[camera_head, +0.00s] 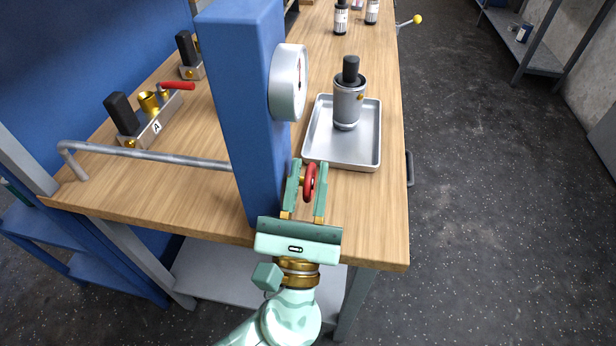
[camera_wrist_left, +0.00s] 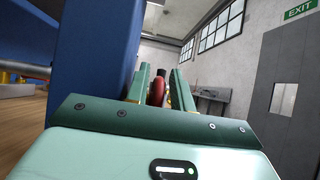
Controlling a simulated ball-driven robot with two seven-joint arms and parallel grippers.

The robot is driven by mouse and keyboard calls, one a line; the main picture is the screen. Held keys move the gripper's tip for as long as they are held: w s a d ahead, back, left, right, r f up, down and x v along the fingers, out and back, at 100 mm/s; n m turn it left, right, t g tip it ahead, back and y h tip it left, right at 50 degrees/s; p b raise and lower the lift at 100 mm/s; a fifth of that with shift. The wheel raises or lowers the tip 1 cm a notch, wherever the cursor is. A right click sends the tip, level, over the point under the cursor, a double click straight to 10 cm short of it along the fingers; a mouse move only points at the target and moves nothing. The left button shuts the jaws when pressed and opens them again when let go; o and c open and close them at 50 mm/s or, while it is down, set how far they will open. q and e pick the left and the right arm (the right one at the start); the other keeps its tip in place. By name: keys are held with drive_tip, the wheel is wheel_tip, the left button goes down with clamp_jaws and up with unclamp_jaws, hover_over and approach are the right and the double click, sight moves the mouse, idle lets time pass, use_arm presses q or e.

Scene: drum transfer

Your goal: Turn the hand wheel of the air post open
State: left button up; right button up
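The blue air post (camera_head: 245,110) stands upright at the bench's near end, with a round white gauge (camera_head: 289,82) on its right side. Its red hand wheel (camera_head: 310,182) sits low on the same side, seen nearly edge-on. My left gripper (camera_head: 307,176) reaches in from below, one finger on each side of the wheel. Its fingers are apart, with a small gap showing beside the wheel. In the left wrist view the red wheel (camera_wrist_left: 157,92) is between the two green fingers; contact is hard to tell. My right gripper is not in view.
A metal tray (camera_head: 345,160) holding a grey cylinder with a black top (camera_head: 348,98) is just behind the wheel. A grey pipe (camera_head: 150,154) runs left from the post. A block marked A with a red lever (camera_head: 155,125) is at left.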

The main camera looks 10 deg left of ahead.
use_arm(q)
drive_tip(key=v, duration=1.6)
drive_tip(key=shift+f, duration=0.15)
drive_tip(key=shift+s, duration=0.1)
